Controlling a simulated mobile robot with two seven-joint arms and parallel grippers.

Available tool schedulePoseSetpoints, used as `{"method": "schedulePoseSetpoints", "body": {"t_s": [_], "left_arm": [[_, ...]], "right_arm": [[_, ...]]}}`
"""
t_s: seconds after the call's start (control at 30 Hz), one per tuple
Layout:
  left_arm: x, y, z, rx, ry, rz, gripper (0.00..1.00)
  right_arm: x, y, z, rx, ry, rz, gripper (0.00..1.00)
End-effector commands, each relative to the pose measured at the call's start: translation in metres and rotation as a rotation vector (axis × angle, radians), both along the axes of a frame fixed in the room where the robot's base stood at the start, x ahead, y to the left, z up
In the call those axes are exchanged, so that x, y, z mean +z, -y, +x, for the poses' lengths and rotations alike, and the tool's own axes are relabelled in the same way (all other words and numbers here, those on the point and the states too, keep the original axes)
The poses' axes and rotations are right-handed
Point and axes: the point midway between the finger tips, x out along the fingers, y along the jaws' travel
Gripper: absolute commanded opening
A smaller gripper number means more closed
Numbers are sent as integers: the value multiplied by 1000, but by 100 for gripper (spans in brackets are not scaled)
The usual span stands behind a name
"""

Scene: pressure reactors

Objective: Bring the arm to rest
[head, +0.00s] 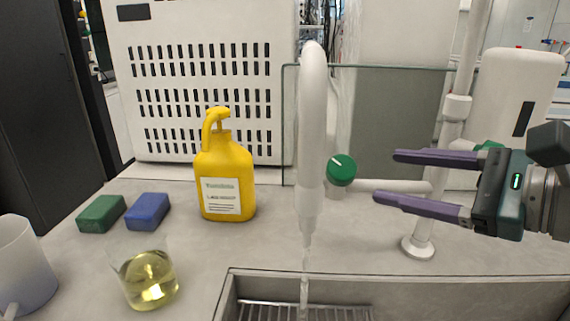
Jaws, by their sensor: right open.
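My right gripper (385,176) comes in from the right of the head view. Its two purple fingers are apart and point left, with nothing between them. It hangs above the counter at the right of the white tap (313,130), beside the green knob (341,169). The fingertips look close to the knob in the picture, but I cannot tell whether they touch it. My left gripper is out of view.
A sink (400,282) lies at the front, with a stream of water from the tap. A yellow bottle (226,175), green sponge (101,213), blue sponge (147,211), beaker with yellow liquid (148,278) and whitish cup (22,265) stand left. A white post (424,220) stands behind my right gripper.

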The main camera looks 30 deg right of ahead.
Motion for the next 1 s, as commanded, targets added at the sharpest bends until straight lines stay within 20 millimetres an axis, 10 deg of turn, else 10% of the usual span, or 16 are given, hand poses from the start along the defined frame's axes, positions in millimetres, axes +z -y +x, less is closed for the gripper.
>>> {"method": "schedulePoseSetpoints", "body": {"t_s": [0.37,0.63,0.87,1.0], "left_arm": [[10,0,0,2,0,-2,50],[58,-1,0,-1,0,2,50],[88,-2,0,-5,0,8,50],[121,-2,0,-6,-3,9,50]], "right_arm": [[-4,-27,-10,115,-13,-152,66],[-33,-134,-92,895,34,-1158,66],[-23,-130,-148,1492,52,-1786,66],[15,-115,-168,1733,18,-1947,66]]}}
